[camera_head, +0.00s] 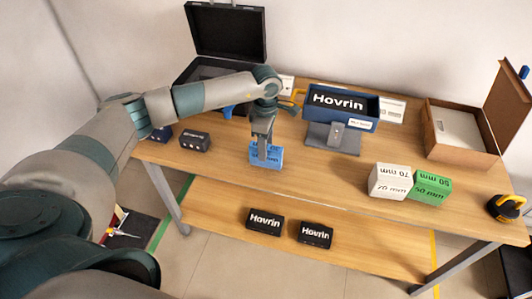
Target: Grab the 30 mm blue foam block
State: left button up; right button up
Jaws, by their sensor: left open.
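A blue foam block (267,159) sits on the wooden tabletop near its front edge, left of the middle. Dark writing shows on it, too small and partly covered to read fully. My left gripper (262,154) points down at the block, and its fingers cover part of the block's left side. The jaws are open; I cannot tell whether a finger touches the block. A white block marked 70 mm (390,182) and a green block marked 50 mm (430,187) stand to the right. My right gripper is not in view.
A blue Hovrin bin (341,107) stands behind, with a grey stand in front. An open black case (225,32) is at the back left, an open brown box (455,132) at the right. Two black Hovrin boxes (265,222) lie on the lower shelf. Tabletop between blue and white blocks is clear.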

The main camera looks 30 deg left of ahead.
pick_arm(q)
jog(key=shift+f, duration=0.35)
jog(key=shift+s+f+p, duration=0.1)
jog(key=shift+f+p, duration=0.4)
jog(key=shift+p, duration=0.1)
notch_tip(320, 180, down, 3)
jog(key=shift+a+r+p, duration=0.1)
jog(key=shift+p, duration=0.75)
jog(key=shift+f, duration=0.7)
jog(key=c, duration=1.1)
